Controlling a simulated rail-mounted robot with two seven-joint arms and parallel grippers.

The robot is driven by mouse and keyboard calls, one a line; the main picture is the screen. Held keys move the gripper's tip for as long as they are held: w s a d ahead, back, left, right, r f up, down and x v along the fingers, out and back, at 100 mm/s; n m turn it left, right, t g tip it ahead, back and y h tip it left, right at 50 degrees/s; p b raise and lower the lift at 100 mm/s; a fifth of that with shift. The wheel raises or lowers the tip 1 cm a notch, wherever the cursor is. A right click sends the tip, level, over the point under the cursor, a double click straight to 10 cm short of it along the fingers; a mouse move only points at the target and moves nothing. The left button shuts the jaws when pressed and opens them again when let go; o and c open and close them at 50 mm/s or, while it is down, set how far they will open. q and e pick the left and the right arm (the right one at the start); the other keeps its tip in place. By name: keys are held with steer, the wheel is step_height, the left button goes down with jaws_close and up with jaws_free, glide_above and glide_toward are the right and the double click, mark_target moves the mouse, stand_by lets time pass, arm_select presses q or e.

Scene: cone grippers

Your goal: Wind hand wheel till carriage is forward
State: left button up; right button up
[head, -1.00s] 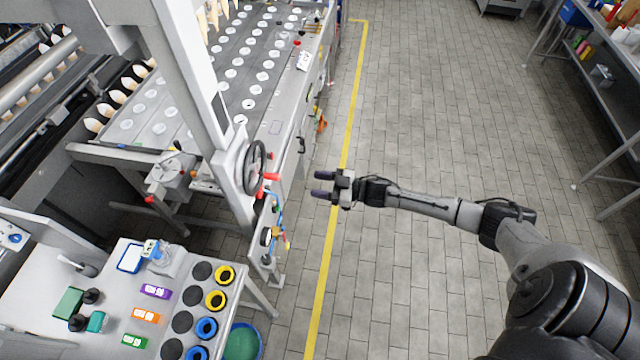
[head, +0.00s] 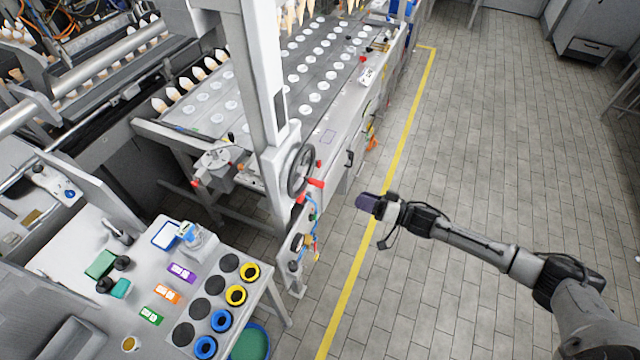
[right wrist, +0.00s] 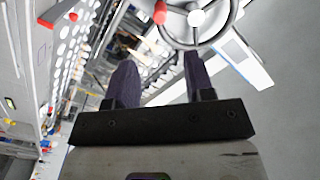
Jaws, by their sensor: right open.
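The hand wheel (head: 301,168) is a dark ring with red handles, mounted on the side of the grey upright of the machine. In the right wrist view the wheel (right wrist: 234,22) shows at the top, beyond the fingertips, with a red knob at its left. My right gripper (head: 366,203) is right of and a little below the wheel, apart from it, over the floor. In the right wrist view the gripper (right wrist: 158,75) has two dark fingers spread apart with nothing between them. The carriage cannot be told apart clearly. My left gripper is not in view.
The machine bed (head: 330,75) with rows of white discs lies behind the upright. A side table (head: 215,262) with yellow and blue rings stands at the lower left. A yellow line (head: 375,232) runs along the floor. The tiled floor at right is free.

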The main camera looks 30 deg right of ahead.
mark_target(320, 184)
steer(key=p+x, duration=0.2)
steer(key=x, duration=1)
steer(key=shift+w+a, duration=0.1)
steer(key=shift+w, duration=0.1)
steer(key=shift+w+a, duration=0.35)
steer(key=shift+w, duration=0.15)
steer(key=shift+c, duration=0.2)
steer(key=c, duration=0.6)
jaws_close()
